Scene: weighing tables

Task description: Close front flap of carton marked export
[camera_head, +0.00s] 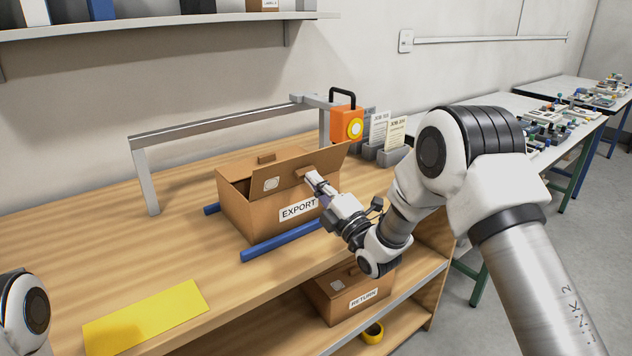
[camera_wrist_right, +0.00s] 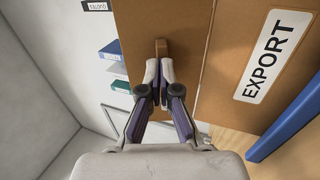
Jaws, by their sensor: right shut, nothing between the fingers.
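The brown carton marked EXPORT (camera_head: 250,213) stands on the wooden table between blue rails. Its front flap (camera_head: 288,176) is raised and tilted, with a pale round sticker and a small brown tab (camera_head: 301,172). The flap also shows in the right wrist view (camera_wrist_right: 190,28), with its tab (camera_wrist_right: 161,46) just beyond my fingertips. My right gripper (camera_head: 311,178) is shut and empty, its tips at the tab, touching or nearly so. It also shows in the right wrist view (camera_wrist_right: 159,72). Another brown tab (camera_head: 266,158) shows behind the front flap. My left gripper is out of view.
A blue rail (camera_head: 281,240) lies before the carton. A grey metal frame (camera_head: 215,122) and an orange device (camera_head: 345,125) stand behind. A yellow mat (camera_head: 145,315) lies at the front left. A carton marked RETURN (camera_head: 345,297) sits on the lower shelf.

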